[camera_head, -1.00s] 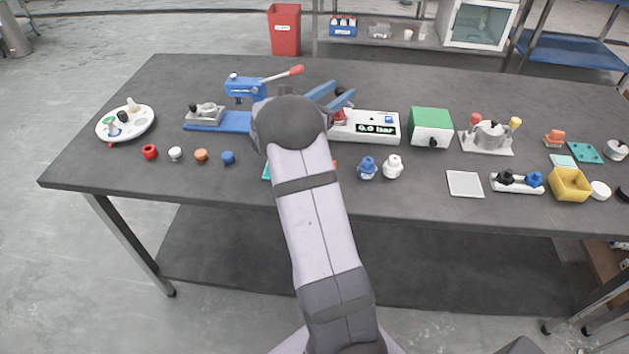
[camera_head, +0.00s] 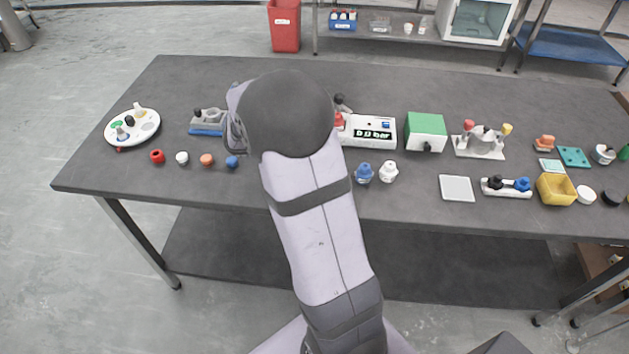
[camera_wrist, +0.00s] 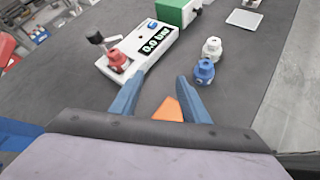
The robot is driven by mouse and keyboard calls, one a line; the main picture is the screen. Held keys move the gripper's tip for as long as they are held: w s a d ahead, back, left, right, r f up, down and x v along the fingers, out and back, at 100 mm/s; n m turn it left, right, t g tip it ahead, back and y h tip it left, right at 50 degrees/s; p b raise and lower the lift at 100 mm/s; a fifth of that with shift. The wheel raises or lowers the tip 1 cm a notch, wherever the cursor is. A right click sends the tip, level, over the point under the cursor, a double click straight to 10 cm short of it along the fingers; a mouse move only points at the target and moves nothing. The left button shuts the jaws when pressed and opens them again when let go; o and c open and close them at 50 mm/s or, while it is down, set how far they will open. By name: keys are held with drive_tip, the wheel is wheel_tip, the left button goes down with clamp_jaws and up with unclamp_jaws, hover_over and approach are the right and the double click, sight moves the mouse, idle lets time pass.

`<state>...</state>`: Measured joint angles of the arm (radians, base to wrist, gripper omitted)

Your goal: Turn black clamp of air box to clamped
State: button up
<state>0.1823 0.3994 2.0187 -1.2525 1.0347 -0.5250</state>
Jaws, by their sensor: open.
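The air box is a white box (camera_head: 369,144) with a dark display reading 0.0 bar, at the middle of the table. It also shows in the wrist view (camera_wrist: 176,32). A red fitting (camera_wrist: 117,60) sits at its left end. The black clamp (camera_wrist: 96,38) has a round black knob on a metal lever, standing beside the red fitting; its knob shows in the head view (camera_head: 340,99). My gripper (camera_wrist: 160,78) has two blue fingers, apart and empty, short of the box in the wrist view. My arm hides the gripper in the head view.
An orange piece (camera_wrist: 168,110) lies on the table, seen between my fingers. Blue (camera_wrist: 204,71) and white (camera_wrist: 212,47) fittings stand to the right. A green box (camera_head: 426,130) is right of the air box. Table behind the air box is clear.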

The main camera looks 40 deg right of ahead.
drive_tip(key=s+a+m+y+p, duration=0.1)
drive_tip(key=s+a, duration=0.1)
drive_tip(key=a, duration=0.1)
drive_tip(key=s+a+m+y, duration=0.1)
drive_tip(key=s+a+m, duration=0.1)
drive_tip(key=s+a+m+y+p, duration=0.1)
drive_tip(key=s+a, duration=0.1)
drive_tip(key=a, duration=0.1)
drive_tip(key=shift+s+a+f+m+g+y+p, duration=0.3)
drive_tip(key=shift+a+m+g, duration=0.05)
drive_tip(key=shift+m+g, duration=0.05)
drive_tip(key=shift+s+a+f+m+y, duration=0.1)
drive_tip(key=shift+s+a+m+y, duration=0.2)
drive_tip(key=shift+s+a+y, duration=0.25)
drive_tip(key=shift+w+a, duration=0.1)
drive_tip(key=shift+a, duration=0.05)
drive_tip(key=shift+c, duration=0.2)
